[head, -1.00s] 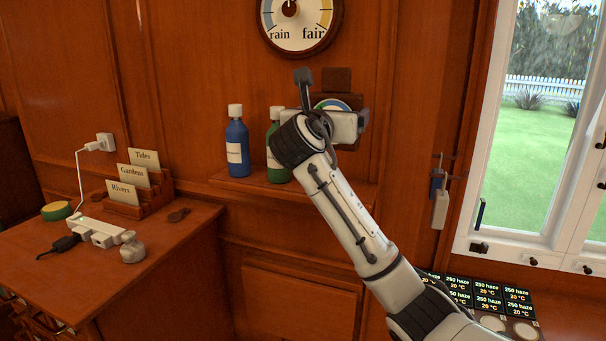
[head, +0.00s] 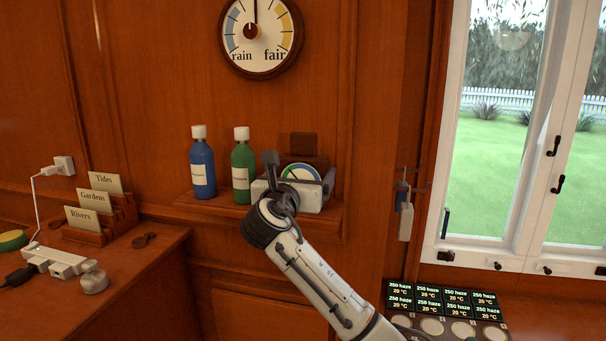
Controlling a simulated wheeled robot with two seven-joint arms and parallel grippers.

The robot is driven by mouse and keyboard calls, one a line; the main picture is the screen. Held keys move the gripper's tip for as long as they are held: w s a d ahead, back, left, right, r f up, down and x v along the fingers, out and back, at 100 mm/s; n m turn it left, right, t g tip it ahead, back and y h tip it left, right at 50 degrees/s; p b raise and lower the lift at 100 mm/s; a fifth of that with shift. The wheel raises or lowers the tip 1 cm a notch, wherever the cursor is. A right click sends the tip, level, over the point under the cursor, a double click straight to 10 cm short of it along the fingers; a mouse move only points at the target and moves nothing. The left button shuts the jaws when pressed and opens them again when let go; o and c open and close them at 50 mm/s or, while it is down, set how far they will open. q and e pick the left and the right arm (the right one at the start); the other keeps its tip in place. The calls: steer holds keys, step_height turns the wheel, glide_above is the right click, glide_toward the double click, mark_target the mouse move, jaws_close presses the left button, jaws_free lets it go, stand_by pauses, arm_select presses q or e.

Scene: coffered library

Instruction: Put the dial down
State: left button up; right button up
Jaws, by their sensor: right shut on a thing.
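A small round dial (head: 301,172) with a white face and a blue and green rim shows behind my right gripper (head: 302,192). Dark wooden pieces (head: 303,143) stand up behind the dial. My left gripper is not in view.
A blue bottle (head: 202,165) and a green bottle (head: 243,168) stand on the shelf's left part. A large rain/fair dial (head: 260,38) hangs above. A desk (head: 150,265) with a card holder (head: 100,222) is left. A window (head: 515,130) and hanging tags (head: 405,215) are right.

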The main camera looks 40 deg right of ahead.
steer(key=o, duration=1)
steer(key=shift+f, duration=0.1)
steer(key=b+v, duration=0.2)
steer(key=v, duration=1)
steer(key=s+a+f+m+y, duration=0.1)
steer(key=a+f+m+y, duration=0.3)
steer(key=f, duration=1.1)
steer(key=s+a+f+m+y, duration=0.1)
steer(key=a+f+y, duration=0.4)
steer(key=f, duration=1.1)
steer(key=s+a+f+m+g+y, duration=0.1)
steer(key=s+a+f+m+y, duration=0.15)
steer(key=s+f, duration=0.3)
steer(key=s+a+f+m+g+y, duration=0.1)
steer(key=s+f+m+y, duration=0.1)
steer(key=s+f+m, duration=0.35)
steer(key=s+a+f+m+y, duration=0.1)
steer(key=s+f+m, duration=0.4)
steer(key=s, duration=0.2)
steer(key=s+a+f+m+g+y, duration=0.1)
steer(key=s+a+f+m, duration=0.1)
steer(key=s+f+m, duration=0.3)
steer(key=s+m, duration=0.1)
steer(key=s, duration=0.2)
steer(key=shift+s+a+f+y, duration=0.15)
steer(key=shift+s+f+y, duration=0.15)
steer(key=shift+s+y, duration=0.05)
